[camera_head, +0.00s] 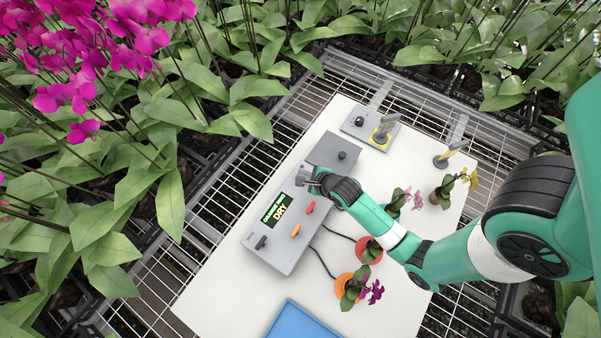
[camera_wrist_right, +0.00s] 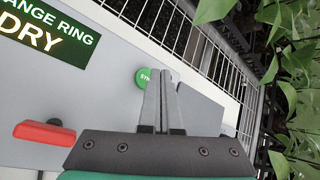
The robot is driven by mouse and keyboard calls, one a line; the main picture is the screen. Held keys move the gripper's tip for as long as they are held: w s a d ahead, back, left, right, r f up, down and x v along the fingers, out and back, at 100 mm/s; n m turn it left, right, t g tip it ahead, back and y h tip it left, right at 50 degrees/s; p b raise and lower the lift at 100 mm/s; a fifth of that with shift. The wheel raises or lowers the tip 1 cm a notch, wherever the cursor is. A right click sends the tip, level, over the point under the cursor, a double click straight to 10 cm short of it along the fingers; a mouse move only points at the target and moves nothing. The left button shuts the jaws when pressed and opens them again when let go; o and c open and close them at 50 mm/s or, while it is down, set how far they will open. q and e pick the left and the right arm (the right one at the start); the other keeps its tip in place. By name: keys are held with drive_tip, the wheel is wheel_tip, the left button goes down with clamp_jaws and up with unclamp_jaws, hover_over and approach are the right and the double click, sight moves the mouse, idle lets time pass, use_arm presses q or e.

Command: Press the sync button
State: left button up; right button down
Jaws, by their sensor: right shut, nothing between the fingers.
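The round green sync button (camera_wrist_right: 143,77) shows in the right wrist view, its lettering partly covered by my fingers. It sits on the grey control box (camera_head: 275,252), beyond the display (camera_head: 276,212). In the head view I cannot make the button out; my gripper is over that part of the box. My right gripper (camera_head: 308,176) is shut and empty, and in the right wrist view its fingertips (camera_wrist_right: 161,72) overlap the button's right edge. I cannot tell whether they touch it. My left gripper is not in view.
Potted orchids (camera_head: 347,288) stand to the right on the white table board (camera_head: 215,290). A blue tray (camera_head: 300,322) lies at the front edge.

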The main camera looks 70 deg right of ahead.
idle(0.8)
drive_tip(key=shift+f, duration=0.4)
drive_tip(key=shift+f+b, duration=0.45)
drive_tip(key=shift+b, duration=0.05)
drive_tip(key=shift+r, duration=0.15)
idle(0.5)
drive_tip(key=shift+r+p, duration=0.75)
drive_tip(key=shift+p, duration=0.15)
wheel_tip(320, 180, up, 5)
drive_tip(key=p, duration=0.5)
